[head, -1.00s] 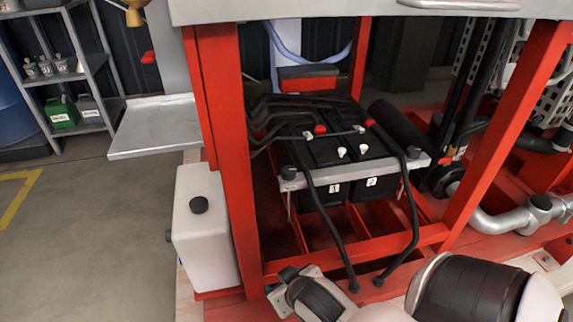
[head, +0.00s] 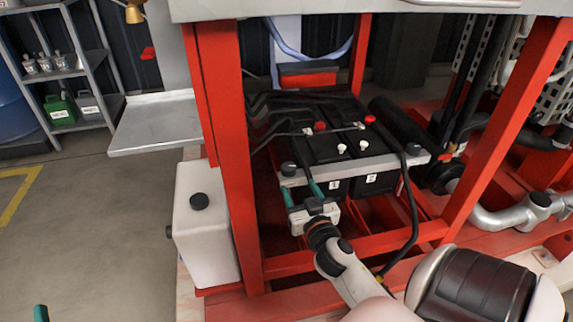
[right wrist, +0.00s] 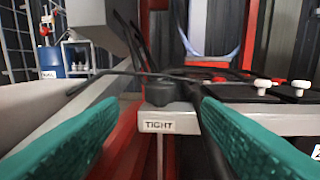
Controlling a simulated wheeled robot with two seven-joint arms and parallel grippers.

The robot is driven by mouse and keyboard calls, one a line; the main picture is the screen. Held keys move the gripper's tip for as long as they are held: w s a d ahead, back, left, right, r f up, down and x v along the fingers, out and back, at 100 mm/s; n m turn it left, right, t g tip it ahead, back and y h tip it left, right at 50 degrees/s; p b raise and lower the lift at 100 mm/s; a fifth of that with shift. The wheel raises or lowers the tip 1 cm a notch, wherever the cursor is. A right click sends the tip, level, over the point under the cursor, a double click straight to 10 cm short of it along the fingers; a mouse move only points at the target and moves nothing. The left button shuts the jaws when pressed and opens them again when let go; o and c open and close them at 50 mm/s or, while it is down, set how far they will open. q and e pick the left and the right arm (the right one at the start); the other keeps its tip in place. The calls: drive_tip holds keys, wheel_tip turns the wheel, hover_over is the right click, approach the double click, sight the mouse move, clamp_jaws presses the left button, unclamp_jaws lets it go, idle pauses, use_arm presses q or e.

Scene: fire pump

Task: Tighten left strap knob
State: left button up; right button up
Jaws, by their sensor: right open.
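The left strap knob (head: 289,168) is black and sits on the left end of the grey strap bar (head: 350,172) across the two batteries. In the right wrist view the knob (right wrist: 160,93) stands upright above a label reading TIGHT (right wrist: 159,126). My right gripper (head: 301,191) is open, its teal fingers pointing at the knob from the front. In the right wrist view its fingers (right wrist: 160,106) lie to either side of the knob, apart from it. Only a teal tip of my left gripper (head: 41,313) shows at the lower left edge.
A red frame post (head: 225,150) stands left of the batteries, with a white tank (head: 202,225) beside it. A black hose (head: 412,215) hangs in front at the right. The right strap knob (head: 413,149) is at the bar's other end. Open floor lies left.

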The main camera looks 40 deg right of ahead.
sight(286, 164)
drive_tip(key=b+x, duration=0.1)
drive_tip(key=x, duration=0.8)
drive_tip(key=shift+w, duration=0.25)
drive_tip(key=shift+x, duration=0.8)
use_arm(q)
drive_tip(key=s+r+t, duration=0.2)
drive_tip(key=r+t, duration=0.1)
drive_tip(key=shift+r+h, duration=0.25)
drive_tip(key=shift+h, duration=0.15)
use_arm(e)
drive_tip(key=shift+s, duration=0.1)
drive_tip(key=shift+c, duration=0.2)
drive_tip(key=c, duration=1)
drive_tip(key=shift+o, duration=0.2)
use_arm(q)
drive_tip(key=shift+s, duration=0.1)
